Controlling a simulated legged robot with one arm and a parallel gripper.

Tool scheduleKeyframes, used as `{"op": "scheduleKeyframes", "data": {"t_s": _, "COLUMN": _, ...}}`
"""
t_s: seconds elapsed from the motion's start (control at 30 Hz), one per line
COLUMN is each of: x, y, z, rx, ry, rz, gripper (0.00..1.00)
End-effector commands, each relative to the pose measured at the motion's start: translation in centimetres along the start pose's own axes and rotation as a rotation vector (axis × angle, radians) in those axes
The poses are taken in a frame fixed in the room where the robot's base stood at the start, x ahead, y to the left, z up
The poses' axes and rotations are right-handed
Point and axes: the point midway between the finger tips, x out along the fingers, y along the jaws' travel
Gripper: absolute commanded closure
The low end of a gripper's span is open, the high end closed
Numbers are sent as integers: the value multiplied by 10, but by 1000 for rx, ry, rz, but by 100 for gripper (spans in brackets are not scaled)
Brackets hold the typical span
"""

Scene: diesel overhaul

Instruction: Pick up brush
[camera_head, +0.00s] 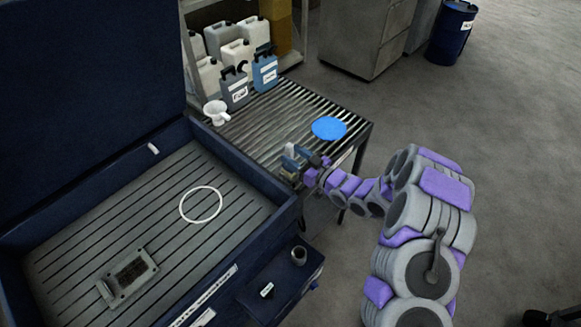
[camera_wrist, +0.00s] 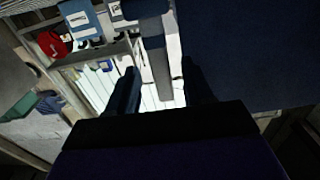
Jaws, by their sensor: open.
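My gripper (camera_head: 292,160) is at the near edge of the slatted table, beside the right corner of the blue wash basin. In the wrist view its two dark fingers (camera_wrist: 160,90) stand apart. A light grey upright piece (camera_head: 290,149) shows at the fingers in the head view. In the wrist view a long grey bar (camera_wrist: 157,58) lies in line with the gap between the fingers. It may be the brush, but I cannot tell for sure. I cannot tell whether the fingers touch it.
The slatted table (camera_head: 262,125) carries a white funnel (camera_head: 216,112), a grey jug (camera_head: 235,90), a blue jug (camera_head: 265,72) and a flat blue disc (camera_head: 329,128). The basin (camera_head: 75,225) holds a white ring (camera_head: 201,204) and a metal part (camera_head: 127,277).

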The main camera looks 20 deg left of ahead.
Motion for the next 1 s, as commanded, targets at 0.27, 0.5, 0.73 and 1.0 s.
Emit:
{"op": "scheduleKeyframes", "data": {"t_s": 0.27, "x": 32, "y": -1, "z": -1, "rx": -4, "ry": -2, "rz": -2, "gripper": 49}}
{"op": "scheduleKeyframes", "data": {"t_s": 0.5, "x": 36, "y": 1, "z": -2, "rx": 0, "ry": 0, "rz": 0, "gripper": 49}}
{"op": "scheduleKeyframes", "data": {"t_s": 0.73, "x": 36, "y": 0, "z": -2, "rx": 0, "ry": 0, "rz": -1, "gripper": 58}}
{"op": "scheduleKeyframes", "data": {"t_s": 1.0, "x": 38, "y": 0, "z": -1, "rx": -1, "ry": -2, "rz": -1, "gripper": 84}}
